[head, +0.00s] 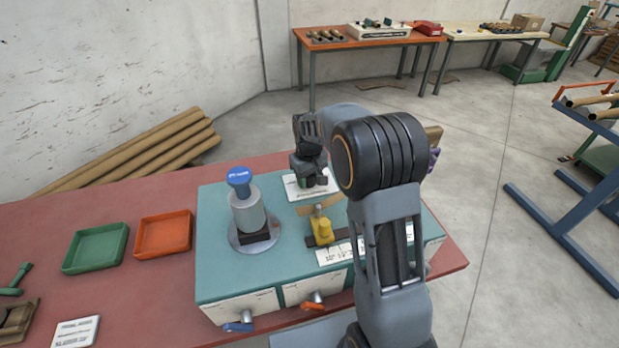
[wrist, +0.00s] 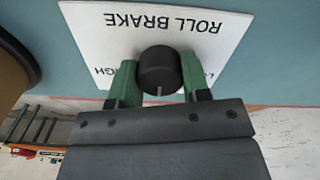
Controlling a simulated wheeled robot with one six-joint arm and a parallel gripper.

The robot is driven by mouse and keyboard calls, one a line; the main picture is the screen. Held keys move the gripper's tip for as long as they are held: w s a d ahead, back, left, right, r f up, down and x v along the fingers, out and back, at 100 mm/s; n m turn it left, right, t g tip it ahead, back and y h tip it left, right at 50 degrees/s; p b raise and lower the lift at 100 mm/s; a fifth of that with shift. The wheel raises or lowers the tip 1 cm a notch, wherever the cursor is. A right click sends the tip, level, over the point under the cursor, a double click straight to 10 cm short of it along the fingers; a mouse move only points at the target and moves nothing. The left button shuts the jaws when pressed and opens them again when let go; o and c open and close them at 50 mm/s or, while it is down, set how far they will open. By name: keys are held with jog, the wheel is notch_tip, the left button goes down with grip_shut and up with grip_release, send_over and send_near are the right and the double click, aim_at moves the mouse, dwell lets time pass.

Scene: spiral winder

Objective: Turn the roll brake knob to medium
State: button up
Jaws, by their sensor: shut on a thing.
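The roll brake knob (wrist: 160,66) is a black round knob on a white plate (wrist: 90,25) printed "ROLL BRAKE", upside down in the wrist view. A small pale mark on the knob points toward the bottom of that view. Part of "HIGH" shows left of the knob and the start of an "L" word to its right; any medium marking is hidden. My gripper (wrist: 159,78) is shut on the knob, a green finger on each side. In the head view my gripper (head: 308,178) is over the plate (head: 299,190) on the teal machine (head: 215,275), and the knob is hard to make out.
A grey cylinder with a blue knob (head: 239,178) stands left of my gripper, and a yellow part (head: 322,229) sits in front of it. Orange (head: 163,233) and green (head: 96,248) trays lie on the red table, left of the machine.

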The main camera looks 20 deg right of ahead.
aim_at(309, 177)
dwell(0.3)
jog(key=o, duration=0.9)
jog(key=shift+o, duration=0.2)
jog(key=shift+r, duration=0.15)
notch_tip(309, 177, up, 14)
jog(key=shift+f+b, duration=0.2)
jog(key=shift+b, duration=0.25)
jog(key=s+f+m+t, duration=0.1)
jog(key=s+f+t, duration=0.1)
jog(key=s, duration=0.9)
jog(key=s+f+m+t, duration=0.2)
jog(key=s, duration=0.9)
jog(key=shift+s+d, duration=0.15)
jog(key=shift+s, duration=0.15)
